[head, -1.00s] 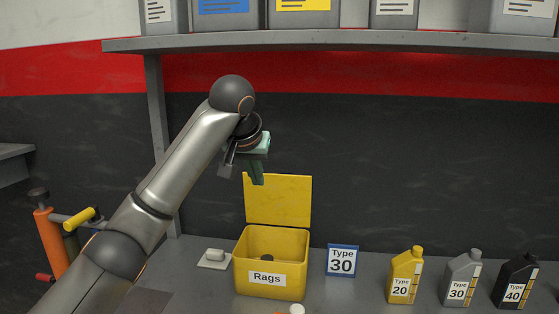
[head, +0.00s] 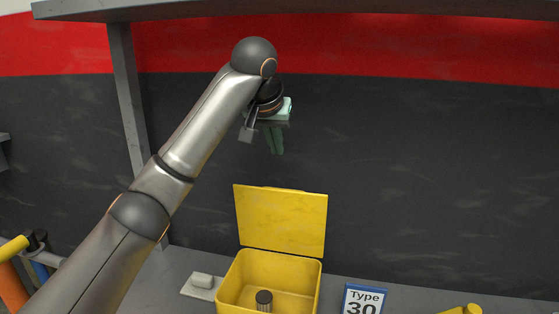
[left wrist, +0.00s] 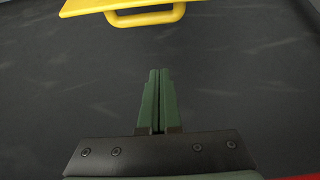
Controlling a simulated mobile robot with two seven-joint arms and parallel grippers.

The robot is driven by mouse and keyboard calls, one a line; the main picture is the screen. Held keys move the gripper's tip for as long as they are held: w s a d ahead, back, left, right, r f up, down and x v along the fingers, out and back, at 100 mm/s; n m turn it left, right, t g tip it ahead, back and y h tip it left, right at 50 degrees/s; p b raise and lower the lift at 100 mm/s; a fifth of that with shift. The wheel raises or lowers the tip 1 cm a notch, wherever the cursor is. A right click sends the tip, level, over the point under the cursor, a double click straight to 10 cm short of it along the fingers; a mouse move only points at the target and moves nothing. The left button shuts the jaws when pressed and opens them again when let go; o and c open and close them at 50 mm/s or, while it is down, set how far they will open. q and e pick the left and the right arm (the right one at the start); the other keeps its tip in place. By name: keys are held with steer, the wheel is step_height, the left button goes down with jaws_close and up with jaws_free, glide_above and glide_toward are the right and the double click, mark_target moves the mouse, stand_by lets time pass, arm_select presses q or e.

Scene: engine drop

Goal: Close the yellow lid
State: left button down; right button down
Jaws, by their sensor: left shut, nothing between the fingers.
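The yellow lid (head: 281,222) stands open and upright at the back of the yellow box (head: 269,262) in the head view. A dark cylindrical part (head: 264,300) is inside the box. My left gripper (head: 276,152) is above the lid, its green fingers pointing down, shut and empty. In the left wrist view the closed fingertips (left wrist: 159,72) are apart from the lid (left wrist: 150,6), whose edge and handle show at the top. The box front is cut off in the head view. My right gripper is not in view.
A grey shelf (head: 300,10) runs across the top, above my arm. A small pale block (head: 202,281) lies left of the box.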

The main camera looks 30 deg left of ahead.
arm_select(q)
steer(key=shift+w+a+f+p, duration=0.1)
steer(key=shift+w+f+p, duration=0.15)
steer(key=shift+f, duration=1.2)
steer(key=shift+w+a+f+p, duration=0.1)
steer(key=shift+w+f+p, duration=0.2)
steer(key=shift+f, duration=1.15)
steer(key=shift+w+f+p, duration=0.1)
steer(key=shift+f+p, duration=0.25)
steer(key=shift+f, duration=1.1)
steer(key=shift+f, duration=0.1)
